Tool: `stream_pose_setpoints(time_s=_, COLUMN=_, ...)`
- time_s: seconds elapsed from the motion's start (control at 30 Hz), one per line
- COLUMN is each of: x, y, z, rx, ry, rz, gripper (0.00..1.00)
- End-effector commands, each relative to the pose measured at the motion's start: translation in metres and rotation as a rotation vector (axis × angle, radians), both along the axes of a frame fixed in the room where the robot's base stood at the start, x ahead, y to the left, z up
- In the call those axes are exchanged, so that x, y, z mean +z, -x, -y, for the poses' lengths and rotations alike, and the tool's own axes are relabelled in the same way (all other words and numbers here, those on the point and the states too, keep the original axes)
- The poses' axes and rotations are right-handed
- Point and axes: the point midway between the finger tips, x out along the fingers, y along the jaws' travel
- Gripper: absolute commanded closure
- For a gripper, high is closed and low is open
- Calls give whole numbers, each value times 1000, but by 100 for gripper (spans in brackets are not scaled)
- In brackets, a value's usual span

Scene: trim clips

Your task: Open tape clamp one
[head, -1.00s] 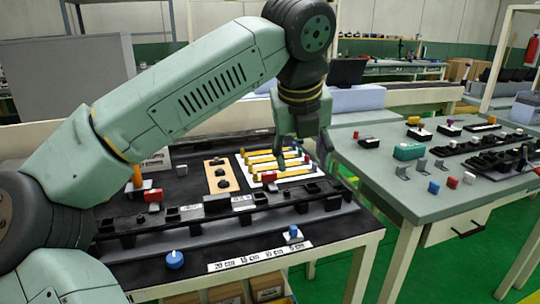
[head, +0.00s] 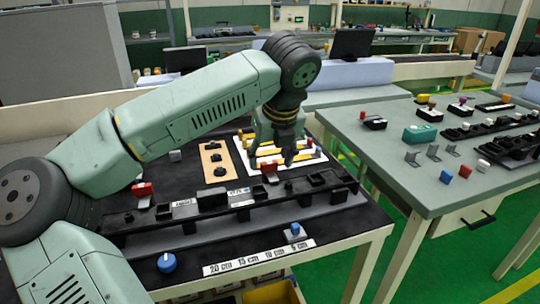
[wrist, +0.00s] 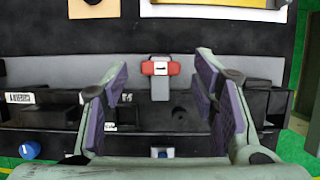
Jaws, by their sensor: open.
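A red clamp block (wrist: 161,67) with a pale label sits on a grey upright at the black fixture rail. It lies in line with the gap between my fingers in the wrist view. It appears to be the red block (head: 270,168) on the right part of the rail in the head view. A second red block (head: 142,189) is at the rail's left. I cannot tell which one is clamp one. My gripper (wrist: 162,78) is open and empty. In the head view my gripper (head: 288,158) hangs over the white panel, behind the rail.
The white panel (head: 240,160) with yellow bars and a tan board (head: 217,163) lie behind the rail. A blue knob (head: 166,262) and a length-scale strip (head: 258,257) are at the front. A grey side table (head: 400,165) with loose parts stands to the right.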

Motion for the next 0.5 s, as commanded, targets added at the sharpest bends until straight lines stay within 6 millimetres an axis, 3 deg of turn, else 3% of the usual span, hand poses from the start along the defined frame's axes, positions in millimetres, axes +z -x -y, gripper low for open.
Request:
stream_pose_setpoints(time_s=0.2, x=-12, y=-4, z=-1, rx=-2, ry=0, rz=0, gripper=47)
stream_pose_setpoints(time_s=0.43, x=-13, y=-5, z=-1, rx=-2, ry=0, rz=0, gripper=47)
stream_pose_setpoints(time_s=0.5, x=-13, y=-5, z=-1, rx=-2, ry=0, rz=0, gripper=51)
